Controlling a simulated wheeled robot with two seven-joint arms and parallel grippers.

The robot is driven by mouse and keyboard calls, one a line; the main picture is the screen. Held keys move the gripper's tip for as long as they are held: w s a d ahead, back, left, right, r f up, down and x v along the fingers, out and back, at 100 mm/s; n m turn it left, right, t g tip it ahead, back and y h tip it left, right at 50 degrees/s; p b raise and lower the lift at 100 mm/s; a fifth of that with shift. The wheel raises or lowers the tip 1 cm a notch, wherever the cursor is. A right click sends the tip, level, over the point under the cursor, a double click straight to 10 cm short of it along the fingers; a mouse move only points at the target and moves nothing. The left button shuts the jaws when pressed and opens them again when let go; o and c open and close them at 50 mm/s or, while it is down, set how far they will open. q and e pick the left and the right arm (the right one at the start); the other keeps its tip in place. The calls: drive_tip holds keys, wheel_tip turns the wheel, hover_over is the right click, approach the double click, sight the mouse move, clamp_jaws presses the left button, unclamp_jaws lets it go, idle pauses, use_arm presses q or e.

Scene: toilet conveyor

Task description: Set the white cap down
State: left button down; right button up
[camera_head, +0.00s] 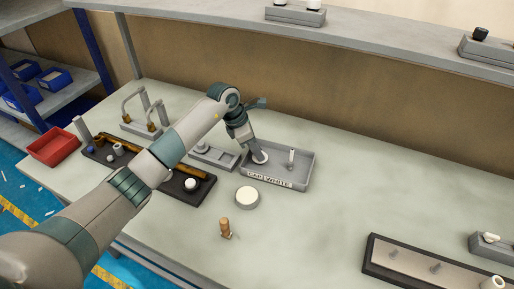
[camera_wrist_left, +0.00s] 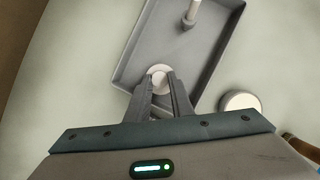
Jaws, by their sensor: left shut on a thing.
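The white cap (camera_wrist_left: 159,76) is a pale round piece between the fingertips of my left gripper (camera_wrist_left: 157,84) in the left wrist view. My left gripper is shut on it over the near-left part of a grey tray (camera_wrist_left: 222,55). In the head view the tray (camera_head: 303,170) has a front label that reads "CAP1 WHITE", and my left gripper (camera_head: 258,157) is inside its left end. I cannot tell whether the cap touches the tray floor. A thin upright peg (camera_head: 291,158) stands in the tray, clear of the gripper. My right gripper is not seen.
A round white-topped piece (camera_head: 247,197) and a wooden peg piece (camera_head: 225,229) stand in front of the tray. A dark fixture (camera_head: 190,190) with small parts lies left, partly behind my arm. A long dark-edged rack (camera_head: 400,259) is at right. The table between is clear.

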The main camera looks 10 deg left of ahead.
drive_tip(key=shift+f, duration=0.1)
use_arm(q)
drive_tip(key=shift+f, duration=0.15)
drive_tip(key=c, duration=1.6)
unclamp_jaws()
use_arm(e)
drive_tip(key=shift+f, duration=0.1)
use_arm(q)
drive_tip(key=shift+o, duration=0.2)
